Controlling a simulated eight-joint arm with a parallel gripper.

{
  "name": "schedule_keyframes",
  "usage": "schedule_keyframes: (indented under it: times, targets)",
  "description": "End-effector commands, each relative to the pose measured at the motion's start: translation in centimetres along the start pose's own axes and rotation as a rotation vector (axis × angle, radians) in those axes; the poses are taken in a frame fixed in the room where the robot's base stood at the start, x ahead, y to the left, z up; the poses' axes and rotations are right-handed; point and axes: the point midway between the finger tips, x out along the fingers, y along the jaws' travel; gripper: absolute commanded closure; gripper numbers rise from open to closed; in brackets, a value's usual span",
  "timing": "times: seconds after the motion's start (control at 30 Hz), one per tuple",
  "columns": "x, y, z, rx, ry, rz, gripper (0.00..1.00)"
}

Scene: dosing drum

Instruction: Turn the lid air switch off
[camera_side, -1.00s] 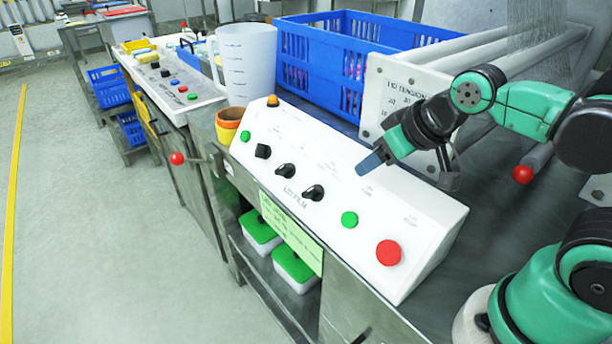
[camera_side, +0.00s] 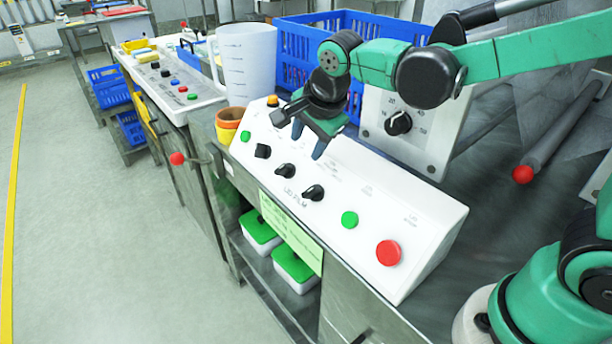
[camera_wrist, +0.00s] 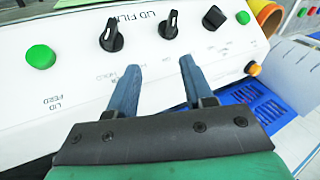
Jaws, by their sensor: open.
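The white sloped control panel (camera_side: 372,205), marked LID FILM, carries a row of three black rotary switches: one near the green button at the left end (camera_side: 262,151), a middle one (camera_side: 285,170) and one nearer the red button (camera_side: 313,193). Their small labels are too blurred to tell which is the lid air switch. In the wrist view the same switches appear at left (camera_wrist: 111,36), middle (camera_wrist: 170,25) and right (camera_wrist: 214,18). My gripper (camera_side: 308,143) is open and empty above the panel, beyond the row. In the wrist view its fingertips (camera_wrist: 158,65) point toward the left and middle switches, apart from both.
The panel also has green buttons (camera_side: 349,219), a red button (camera_side: 389,253) and an amber lamp (camera_side: 272,101). A plate with a black dial (camera_side: 398,123), a blue crate (camera_side: 300,38), a measuring jug (camera_side: 246,75) and orange pots (camera_side: 228,122) stand close behind or beside it.

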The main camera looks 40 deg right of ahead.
Motion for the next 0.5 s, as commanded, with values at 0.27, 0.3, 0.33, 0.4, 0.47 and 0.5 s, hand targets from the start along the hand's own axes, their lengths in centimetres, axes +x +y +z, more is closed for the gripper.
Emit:
schedule_keyframes:
  times: [0.27,0.3,0.33,0.4,0.47,0.5]
  targets:
    - [3.3,-2.1,1.8,0.425,0.043,0.038,0.54]
    - [3.5,-2.2,1.9,0.447,0.045,0.039,0.54]
    - [3.7,-2.2,1.9,0.456,0.047,0.040,0.54]
    - [4.3,-2.3,1.9,0.467,0.048,0.040,0.54]
    - [5.0,-2.2,1.9,0.467,0.048,0.040,0.54]
    - [5.5,-2.2,1.9,0.467,0.048,0.040,0.54]
